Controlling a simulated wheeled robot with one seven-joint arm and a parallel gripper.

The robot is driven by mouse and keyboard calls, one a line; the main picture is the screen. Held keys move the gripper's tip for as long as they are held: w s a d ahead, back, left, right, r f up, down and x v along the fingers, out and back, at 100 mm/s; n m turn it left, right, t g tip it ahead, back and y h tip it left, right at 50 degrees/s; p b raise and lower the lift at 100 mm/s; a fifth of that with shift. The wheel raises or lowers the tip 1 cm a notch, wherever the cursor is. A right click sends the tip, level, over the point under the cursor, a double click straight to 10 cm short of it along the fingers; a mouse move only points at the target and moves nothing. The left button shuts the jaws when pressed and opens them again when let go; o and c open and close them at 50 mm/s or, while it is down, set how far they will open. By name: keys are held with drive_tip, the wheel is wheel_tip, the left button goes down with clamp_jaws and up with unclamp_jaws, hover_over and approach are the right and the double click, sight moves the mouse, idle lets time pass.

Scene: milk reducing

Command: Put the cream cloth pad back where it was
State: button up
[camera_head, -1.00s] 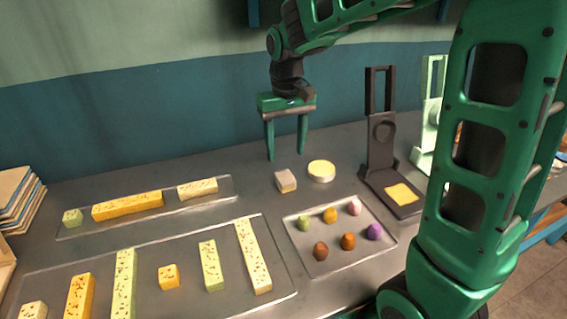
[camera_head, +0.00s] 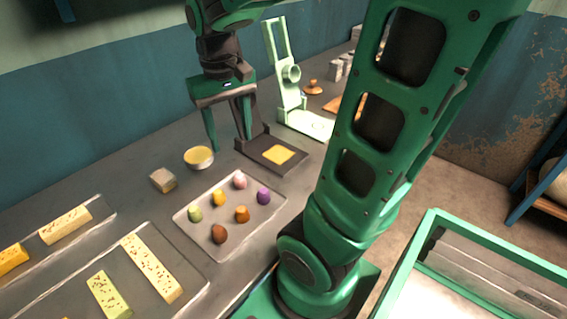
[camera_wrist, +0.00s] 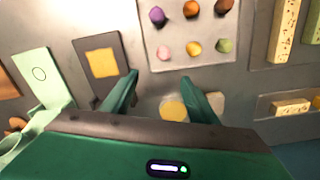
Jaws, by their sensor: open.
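A flat cream-yellow square (camera_head: 277,155) lies on the base of a dark upright stand (camera_head: 270,145); it also shows in the wrist view (camera_wrist: 101,62). It may be the cloth pad, but I cannot tell for sure. A small beige block (camera_head: 162,180) with a pale top sits left of a round pale tin with a yellow top (camera_head: 198,158); the tin shows between my fingers in the wrist view (camera_wrist: 173,109). My gripper (camera_head: 231,146) is open and empty, pointing down near the tin and the dark stand.
A clear tray (camera_head: 196,247) with several coloured egg-shaped pieces lies in front of the tin. Trays of speckled bars (camera_head: 66,225) are at left. A pale green stand (camera_head: 300,115) is behind the dark one. A green-framed case (camera_head: 440,215) is at lower right.

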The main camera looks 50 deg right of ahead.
drive_tip(key=s+d+f+m, duration=0.1)
drive_tip(key=s+d+f, duration=0.1)
drive_tip(key=s, duration=0.5)
drive_tip(key=s+d+f+m, duration=0.1)
drive_tip(key=s+d+f, duration=0.1)
drive_tip(key=s, duration=0.5)
drive_tip(key=shift+f+m, duration=0.2)
drive_tip(key=shift+m, duration=0.2)
drive_tip(key=shift+w, duration=0.1)
drive_tip(key=shift+w+f, duration=0.25)
drive_tip(key=shift+w, duration=0.25)
